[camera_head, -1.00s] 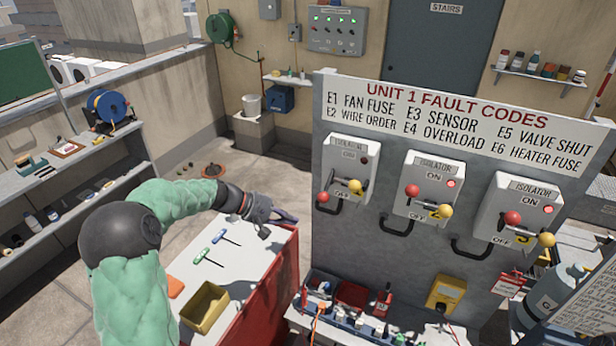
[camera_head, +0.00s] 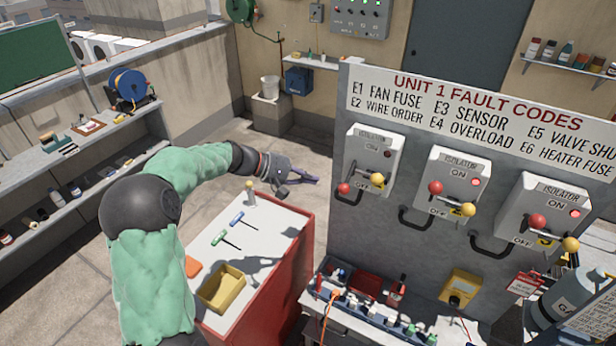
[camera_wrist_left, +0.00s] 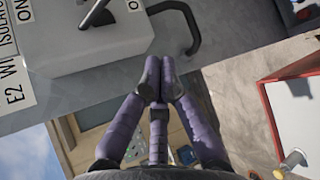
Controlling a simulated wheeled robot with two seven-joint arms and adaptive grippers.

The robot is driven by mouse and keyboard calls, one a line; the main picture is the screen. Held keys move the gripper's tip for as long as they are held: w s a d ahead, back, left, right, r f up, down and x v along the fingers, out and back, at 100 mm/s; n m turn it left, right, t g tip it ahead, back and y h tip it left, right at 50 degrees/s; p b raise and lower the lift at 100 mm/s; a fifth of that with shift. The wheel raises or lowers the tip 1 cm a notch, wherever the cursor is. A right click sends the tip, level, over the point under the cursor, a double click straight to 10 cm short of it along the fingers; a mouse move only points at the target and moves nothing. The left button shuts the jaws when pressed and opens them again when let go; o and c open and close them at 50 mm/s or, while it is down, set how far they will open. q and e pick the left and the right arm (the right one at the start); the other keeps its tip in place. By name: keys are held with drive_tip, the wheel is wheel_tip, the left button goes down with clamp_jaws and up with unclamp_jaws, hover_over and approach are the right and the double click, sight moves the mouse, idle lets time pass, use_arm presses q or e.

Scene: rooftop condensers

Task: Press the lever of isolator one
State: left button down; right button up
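Isolator one (camera_head: 371,157) is the leftmost grey box on the fault code panel (camera_head: 347,240). Its lever has a red knob (camera_head: 344,188) at the lower left and a yellow knob (camera_head: 377,179) at the right. Its lamp is dark. A black loop handle hangs below it. My left gripper (camera_head: 312,180) is left of the panel, apart from the lever, pointing toward it. In the left wrist view its purple fingers (camera_wrist_left: 160,78) meet at the tips with nothing between them. A grey box and black loop handle (camera_wrist_left: 188,30) show beyond them. My right gripper is out of view.
Isolators two (camera_head: 459,180) and three (camera_head: 543,207) are to the right, both with red lamps lit. A red cart (camera_head: 300,245) with hex keys and a yellow bin (camera_head: 221,289) stands below my left arm. A cluttered shelf (camera_head: 375,325) runs under the panel.

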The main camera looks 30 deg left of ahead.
sight(349, 176)
use_arm(q)
drive_tip(key=w+d+f+p, duration=0.1)
drive_tip(key=d+p, duration=0.1)
drive_tip(key=d, duration=0.4)
drive_tip(key=shift+w+d, duration=0.25)
drive_tip(key=shift+w, duration=0.05)
idle(0.3)
